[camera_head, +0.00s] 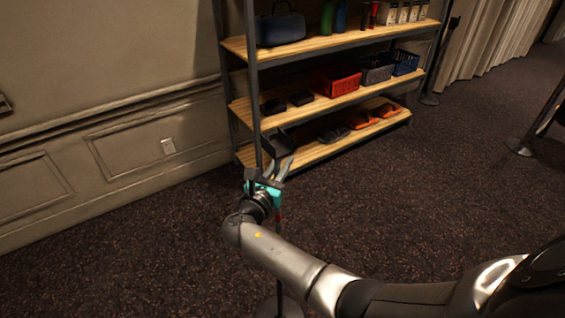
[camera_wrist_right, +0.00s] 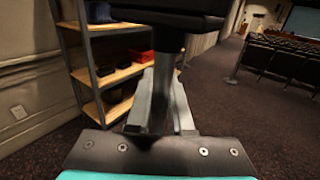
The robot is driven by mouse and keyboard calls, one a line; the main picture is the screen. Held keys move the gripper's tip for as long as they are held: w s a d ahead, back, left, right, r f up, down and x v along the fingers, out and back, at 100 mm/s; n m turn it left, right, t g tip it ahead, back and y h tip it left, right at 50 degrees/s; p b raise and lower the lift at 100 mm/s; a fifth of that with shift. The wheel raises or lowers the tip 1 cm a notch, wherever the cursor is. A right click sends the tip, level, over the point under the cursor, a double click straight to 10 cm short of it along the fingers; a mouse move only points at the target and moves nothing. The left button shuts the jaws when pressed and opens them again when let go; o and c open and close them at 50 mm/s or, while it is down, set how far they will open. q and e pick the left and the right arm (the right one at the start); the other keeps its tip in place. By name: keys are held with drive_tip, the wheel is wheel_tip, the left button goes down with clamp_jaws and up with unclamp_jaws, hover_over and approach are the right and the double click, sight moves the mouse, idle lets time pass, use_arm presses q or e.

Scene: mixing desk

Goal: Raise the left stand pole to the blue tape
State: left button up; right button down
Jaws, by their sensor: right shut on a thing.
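My right gripper (camera_head: 277,167) reaches in from the lower right in the head view and is shut on the dark stand pole. In the right wrist view the dark pole (camera_wrist_right: 168,68) stands between the two grey fingers of the gripper (camera_wrist_right: 163,90), below a wide black stand top (camera_wrist_right: 172,14). In the head view a small dark stand top (camera_head: 266,146) shows at the fingertips, and the stand's dark round base (camera_head: 280,308) is at the bottom edge. My arm hides much of the pole. I cannot make out blue tape. My left gripper is out of view.
A panelled wall (camera_head: 110,115) is on the left. Dark carpet (camera_head: 440,180) is open to the right.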

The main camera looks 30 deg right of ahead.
drive_tip(key=shift+w+r+p, duration=0.1)
drive_tip(key=shift+r+p, duration=0.4)
drive_tip(key=shift+r, duration=0.5)
drive_tip(key=c, duration=0.8)
unclamp_jaws()
drive_tip(key=shift+f, duration=0.2)
drive_tip(key=v, duration=1.5)
drive_tip(key=shift+s+b, duration=0.2)
drive_tip(key=shift+b, duration=0.1)
